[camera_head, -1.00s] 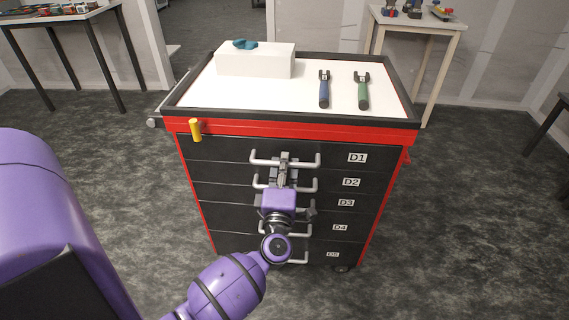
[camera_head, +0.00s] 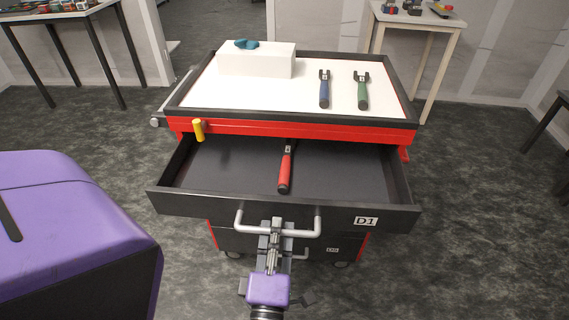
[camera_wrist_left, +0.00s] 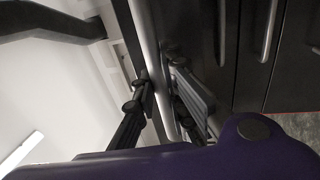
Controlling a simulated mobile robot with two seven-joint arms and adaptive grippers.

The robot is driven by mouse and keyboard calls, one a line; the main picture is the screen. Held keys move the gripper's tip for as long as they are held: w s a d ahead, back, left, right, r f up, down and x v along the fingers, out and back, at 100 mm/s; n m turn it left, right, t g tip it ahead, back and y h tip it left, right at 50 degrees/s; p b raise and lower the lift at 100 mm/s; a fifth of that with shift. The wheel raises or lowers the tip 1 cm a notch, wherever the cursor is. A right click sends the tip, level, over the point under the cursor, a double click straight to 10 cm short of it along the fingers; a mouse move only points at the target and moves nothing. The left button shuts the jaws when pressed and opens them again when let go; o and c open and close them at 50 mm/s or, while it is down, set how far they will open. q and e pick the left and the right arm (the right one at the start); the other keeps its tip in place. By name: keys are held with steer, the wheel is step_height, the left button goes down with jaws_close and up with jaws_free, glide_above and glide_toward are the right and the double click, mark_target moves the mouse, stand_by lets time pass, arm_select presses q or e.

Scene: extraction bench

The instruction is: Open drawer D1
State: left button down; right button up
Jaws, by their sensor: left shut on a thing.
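Drawer D1 (camera_head: 190,203) is pulled far out of the cabinet, toward me. Its label (camera_head: 366,221) is on the right of its front, and its bar handle (camera_head: 318,221) is in the middle. My left gripper (camera_head: 277,229) is shut on the handle. In the left wrist view the gripper's fingers (camera_wrist_left: 165,95) stand on both sides of the handle bar (camera_wrist_left: 150,50). A tool with a red handle (camera_head: 285,170) lies inside the drawer, near its middle. My right gripper is not in view.
The cabinet's white top (camera_head: 300,98) holds a white box (camera_head: 255,62) with a teal item (camera_head: 246,44) on it, a blue-handled tool (camera_head: 324,90) and a green-handled tool (camera_head: 363,92). A yellow cylinder (camera_head: 199,130) is on the front left edge. Tables stand behind.

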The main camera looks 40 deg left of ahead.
arm_select(q)
steer(key=r+v, duration=0.1)
steer(key=v, duration=0.7)
steer(key=shift+s+r, duration=0.2)
steer(key=shift+r, duration=0.1)
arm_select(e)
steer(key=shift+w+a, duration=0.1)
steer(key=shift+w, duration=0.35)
arm_select(q)
steer(key=c, duration=1.8)
jaws_free()
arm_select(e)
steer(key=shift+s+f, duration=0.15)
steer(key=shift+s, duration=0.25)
arm_select(q)
steer(key=shift+o, duration=0.2)
